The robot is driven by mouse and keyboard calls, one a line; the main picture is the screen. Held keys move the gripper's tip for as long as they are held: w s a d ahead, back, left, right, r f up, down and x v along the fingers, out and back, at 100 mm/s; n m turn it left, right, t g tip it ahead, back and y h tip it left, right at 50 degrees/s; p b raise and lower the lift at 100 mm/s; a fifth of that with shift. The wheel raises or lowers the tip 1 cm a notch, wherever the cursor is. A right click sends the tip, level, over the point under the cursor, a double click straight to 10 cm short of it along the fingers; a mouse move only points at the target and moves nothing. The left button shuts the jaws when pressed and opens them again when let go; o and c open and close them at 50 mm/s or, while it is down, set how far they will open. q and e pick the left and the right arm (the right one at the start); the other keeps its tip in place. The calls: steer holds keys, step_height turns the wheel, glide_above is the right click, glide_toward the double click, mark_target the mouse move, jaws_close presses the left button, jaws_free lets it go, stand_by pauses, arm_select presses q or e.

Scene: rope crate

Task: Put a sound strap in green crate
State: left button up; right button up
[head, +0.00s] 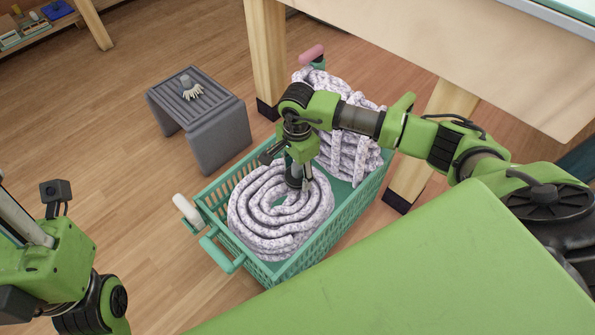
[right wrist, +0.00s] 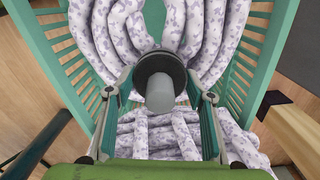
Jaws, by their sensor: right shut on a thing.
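The green crate (head: 368,193) stands on the floor at the middle of the head view, partly under the table. A coil of white and lilac speckled rope (head: 249,222) lies in its near end. A taller bundle of the same rope (head: 355,152) fills its far end. My right gripper (head: 298,182) reaches down into the crate over the near coil. In the right wrist view it is shut on a grey cylindrical thing with a dark round flange (right wrist: 160,92). I cannot tell if this is the strap. Only part of my left arm shows, at the left.
A grey stool (head: 221,138) stands left of the crate with a small grey thing with pale strands (head: 190,89) on it. A wooden table (head: 440,60) stands behind, its legs close to the crate.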

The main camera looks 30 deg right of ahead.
steer(key=shift+f, duration=0.2)
steer(key=o, duration=1.4)
step_height(320, 180, up, 11)
steer(key=shift+r, duration=0.5)
